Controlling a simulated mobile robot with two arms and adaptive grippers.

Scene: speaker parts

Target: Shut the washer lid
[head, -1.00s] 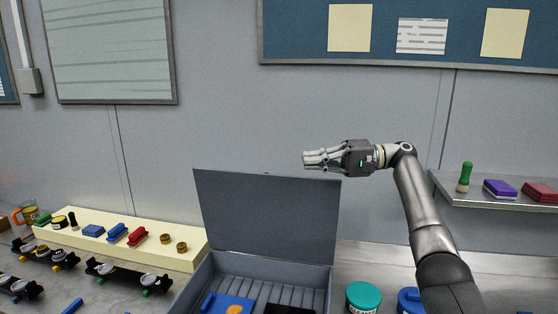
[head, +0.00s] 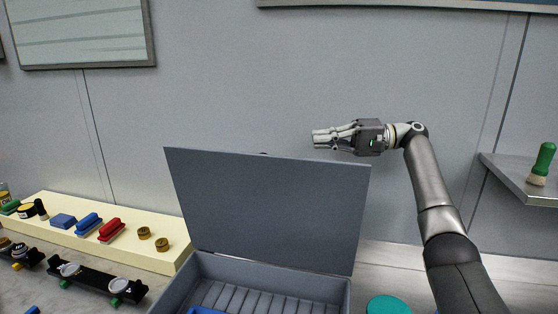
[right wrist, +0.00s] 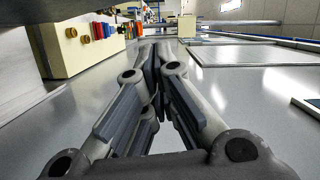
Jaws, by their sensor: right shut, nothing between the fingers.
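The grey washer lid (head: 268,212) stands raised, hinged at the back of an open grey box (head: 345,290), in the head view. The box's ribbed inside shows, with a bit of a blue part (head: 205,310) at the lower edge. My right gripper (head: 314,138) is shut and empty, pointing left just above the lid's top edge near its right corner. I cannot tell whether it is in front of or behind the lid. Its closed fingers (right wrist: 152,52) also show in the right wrist view, with nothing between them. My left gripper is out of view.
A cream block (head: 160,255) with blue, red and brass pieces stands left of the box. Skateboard-like parts (head: 100,280) lie before it. A teal round lid (head: 388,305) is at the lower right. A metal shelf (head: 520,180) holds a green-handled item (head: 543,163).

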